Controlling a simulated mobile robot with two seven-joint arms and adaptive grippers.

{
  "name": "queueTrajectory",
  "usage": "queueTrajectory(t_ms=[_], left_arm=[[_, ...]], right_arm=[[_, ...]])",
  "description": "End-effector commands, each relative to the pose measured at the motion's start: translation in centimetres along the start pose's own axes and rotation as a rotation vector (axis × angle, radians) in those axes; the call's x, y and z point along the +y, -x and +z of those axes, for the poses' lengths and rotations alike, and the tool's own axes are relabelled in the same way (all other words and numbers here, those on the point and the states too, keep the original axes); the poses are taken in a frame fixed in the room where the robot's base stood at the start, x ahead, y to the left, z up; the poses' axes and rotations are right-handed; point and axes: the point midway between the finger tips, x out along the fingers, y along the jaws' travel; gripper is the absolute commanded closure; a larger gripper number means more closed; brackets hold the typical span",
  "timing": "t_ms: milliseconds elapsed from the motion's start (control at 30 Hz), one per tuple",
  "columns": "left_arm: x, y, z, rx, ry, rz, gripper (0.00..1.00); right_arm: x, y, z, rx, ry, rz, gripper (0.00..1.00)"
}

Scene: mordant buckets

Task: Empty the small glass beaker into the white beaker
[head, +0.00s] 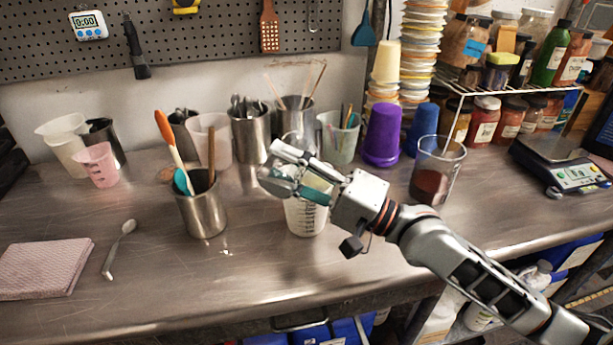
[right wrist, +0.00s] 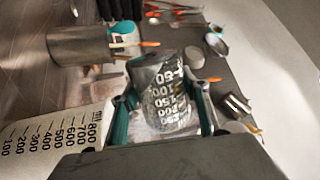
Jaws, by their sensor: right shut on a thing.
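My right gripper (head: 284,178) is shut on the small glass beaker (right wrist: 168,92), which sits between its teal fingers in the right wrist view. The glass is clear with white volume marks; its contents and exact tilt are hard to tell. In the head view the gripper mostly hides it. The white beaker (head: 306,218), with dark graduations, stands on the steel table just below and behind the gripper, its upper part partly covered. It also shows in the right wrist view (right wrist: 62,138), to the left of the held beaker. My left gripper is not in view.
A steel can with utensils (head: 203,212) stands left of the white beaker. A larger glass with dark red liquid (head: 436,178) stands to the right, near a purple cup (head: 382,135). Utensil containers line the back.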

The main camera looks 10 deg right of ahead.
Motion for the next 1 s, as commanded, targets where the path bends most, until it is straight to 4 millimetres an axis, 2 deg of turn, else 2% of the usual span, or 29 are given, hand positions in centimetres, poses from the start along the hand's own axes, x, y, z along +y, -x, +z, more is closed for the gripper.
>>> queueTrajectory(t_ms=[267, 1000], left_arm=[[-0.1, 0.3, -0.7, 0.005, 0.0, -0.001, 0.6], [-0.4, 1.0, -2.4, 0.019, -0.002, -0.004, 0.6]], right_arm=[[-0.6, -0.1, -0.6, 0.01, -0.037, -0.001, 0.78], [0.0, 0.0, -0.7, 0.035, -0.136, -0.001, 0.78]])
